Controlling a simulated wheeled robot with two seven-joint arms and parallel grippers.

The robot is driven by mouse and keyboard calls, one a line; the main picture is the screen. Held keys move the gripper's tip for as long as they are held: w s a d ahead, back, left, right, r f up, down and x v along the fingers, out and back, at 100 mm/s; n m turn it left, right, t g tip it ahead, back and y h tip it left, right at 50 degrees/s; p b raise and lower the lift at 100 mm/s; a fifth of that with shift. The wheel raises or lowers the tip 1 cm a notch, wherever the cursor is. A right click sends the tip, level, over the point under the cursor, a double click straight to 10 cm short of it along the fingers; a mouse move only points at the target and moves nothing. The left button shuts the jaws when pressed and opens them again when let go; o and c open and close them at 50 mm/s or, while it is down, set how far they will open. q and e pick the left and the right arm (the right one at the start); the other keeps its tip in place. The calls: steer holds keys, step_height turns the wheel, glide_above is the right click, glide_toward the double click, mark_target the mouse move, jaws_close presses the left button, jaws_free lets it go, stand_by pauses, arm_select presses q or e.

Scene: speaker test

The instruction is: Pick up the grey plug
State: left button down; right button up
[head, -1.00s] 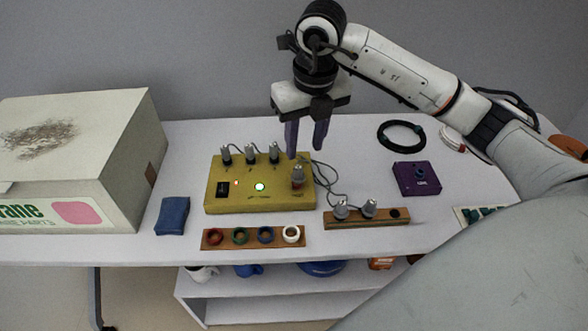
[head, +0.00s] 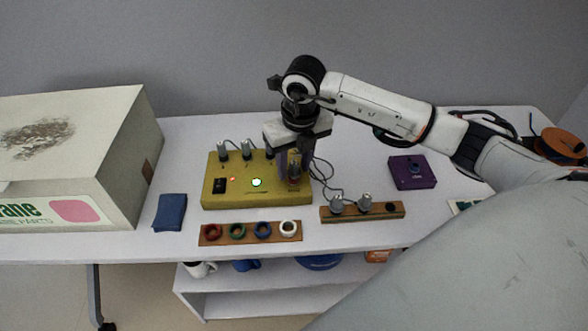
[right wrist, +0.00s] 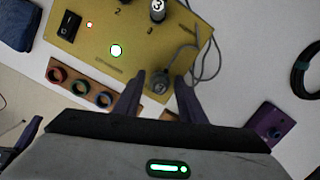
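The yellow speaker-test box (head: 228,190) carries several grey plugs. Three stand in its back row, among them one at the back left (head: 223,150).
A wooden rack (head: 348,216) holds two grey plugs and an empty hole. A strip with coloured rings (head: 250,239) lies in front. A blue cloth (head: 170,212) and large carton (head: 60,150) are left. A purple box (head: 412,172) stands right.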

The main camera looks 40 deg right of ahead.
mark_target(294, 163)
jaws_close()
step_height(294, 163, up, 10)
stand_by(0.5)
steer(key=shift+r, duration=0.1)
step_height(294, 163, up, 4)
steer(key=p, duration=0.2)
steer(key=shift+p, duration=0.3)
